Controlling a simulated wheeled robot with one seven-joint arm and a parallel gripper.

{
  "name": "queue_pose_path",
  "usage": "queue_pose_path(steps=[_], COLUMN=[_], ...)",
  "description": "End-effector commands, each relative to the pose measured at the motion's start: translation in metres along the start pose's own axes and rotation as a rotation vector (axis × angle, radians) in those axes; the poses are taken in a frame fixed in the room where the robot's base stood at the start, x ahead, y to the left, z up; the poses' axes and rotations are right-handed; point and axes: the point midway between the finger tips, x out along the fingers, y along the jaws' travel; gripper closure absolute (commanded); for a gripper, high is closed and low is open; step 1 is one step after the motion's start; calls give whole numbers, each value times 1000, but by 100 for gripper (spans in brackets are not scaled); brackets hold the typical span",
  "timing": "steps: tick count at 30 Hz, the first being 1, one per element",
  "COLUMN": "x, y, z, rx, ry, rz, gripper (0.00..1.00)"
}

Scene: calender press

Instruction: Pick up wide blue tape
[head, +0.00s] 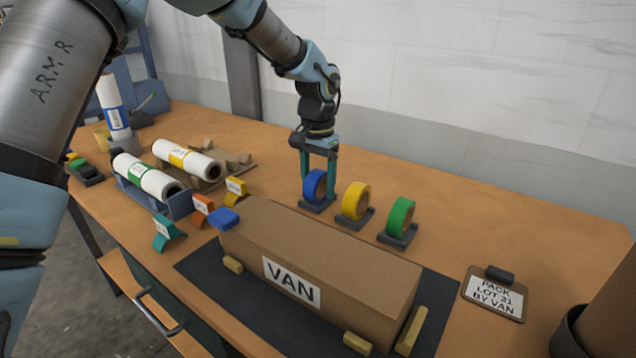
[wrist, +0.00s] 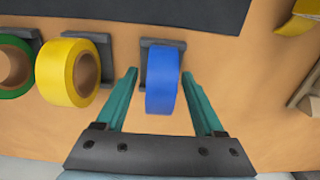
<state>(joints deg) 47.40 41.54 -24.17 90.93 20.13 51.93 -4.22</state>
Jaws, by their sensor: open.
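The wide blue tape (head: 314,186) stands upright on a small dark holder (head: 318,205) on the table, leftmost of three tape rolls in the head view. My gripper (head: 320,170) points down over it, with a teal finger on either side of the roll. In the wrist view the blue tape (wrist: 162,82) lies between the open fingers (wrist: 160,78), with a visible gap on both sides. The fingers do not appear to touch it. Part of the roll is hidden behind a finger in the head view.
A yellow tape (head: 356,201) and a green tape (head: 400,217) stand on holders to the right. A long box marked VAN (head: 320,270) lies in front on a dark mat (head: 205,272). White rolls (head: 188,160) lie to the left. A clipboard (head: 495,293) lies at right.

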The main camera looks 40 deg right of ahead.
Motion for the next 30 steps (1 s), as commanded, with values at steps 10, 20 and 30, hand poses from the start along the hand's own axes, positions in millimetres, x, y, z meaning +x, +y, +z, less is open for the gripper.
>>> queue_pose_path(steps=[10, 20, 30], x=[4, 3, 3], y=[0, 0, 0], z=[0, 0, 0], rx=[1, 1, 1], ry=[1, 1, 1], rz=[-1, -1, -1], gripper=[38, 75, 100])
